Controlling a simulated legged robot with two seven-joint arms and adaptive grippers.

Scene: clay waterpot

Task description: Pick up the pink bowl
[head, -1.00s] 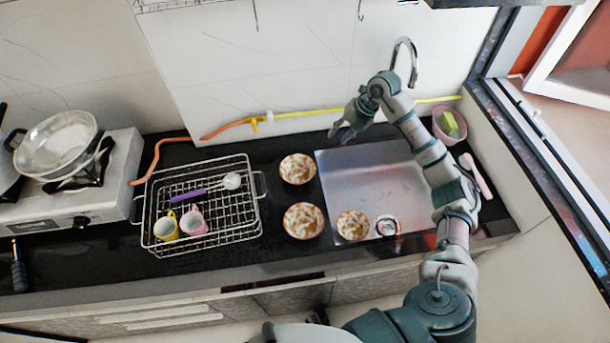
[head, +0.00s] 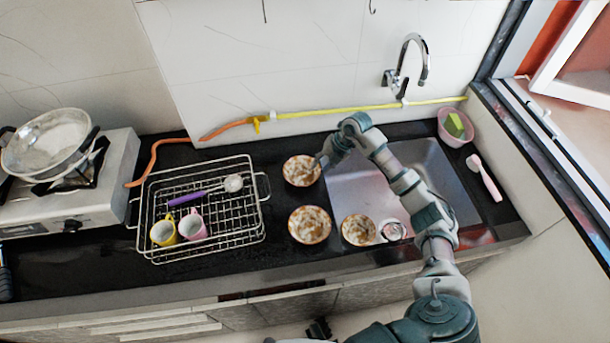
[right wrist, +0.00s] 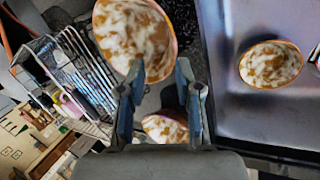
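A pink bowl-like container (head: 455,137) with a green block in it stands at the right back corner of the counter. Three bowls have a brown-and-white marbled inside and a pinkish-orange rim: a back bowl (head: 301,171), a front bowl (head: 309,225) and one in the sink (head: 358,230). My right gripper (head: 324,160) is at the right rim of the back bowl. In the right wrist view its fingers (right wrist: 158,95) are apart, with a large marbled bowl (right wrist: 133,35) close beyond them; contact is unclear. A dark part at the head view's bottom edge may be my left gripper.
A wire rack (head: 200,210) with a yellow mug (head: 164,230), a pink mug (head: 192,225) and a purple-handled ladle (head: 200,191) stands left of the bowls. The sink (head: 420,170) lies to the right, with a tap (head: 408,65) behind. A stove (head: 85,195) with a pan is far left.

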